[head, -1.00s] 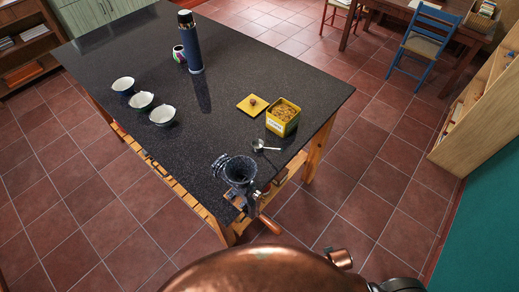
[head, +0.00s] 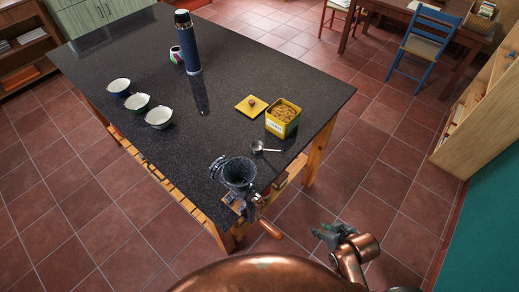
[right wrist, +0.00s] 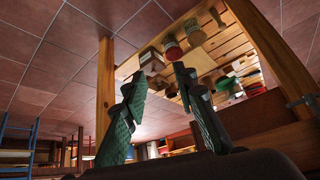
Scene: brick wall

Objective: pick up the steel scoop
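The steel scoop (head: 262,148) lies on the dark speckled tabletop (head: 205,120) near its right edge, just in front of the yellow tin (head: 283,118). My right gripper (head: 328,234) is low at the right of the table, apart from it and from the scoop. In the right wrist view its two green-padded fingers (right wrist: 158,115) stand apart with nothing between them, facing the table's wooden leg and under-shelf. The scoop does not show in the right wrist view. My left gripper is not in view.
A hand grinder (head: 238,174) is clamped at the table's near corner, its crank sticking out. The square yellow lid (head: 251,105) lies beside the tin. Three bowls (head: 137,103) and a blue flask (head: 188,45) stand farther left. Open tiled floor (head: 365,165) lies right of the table.

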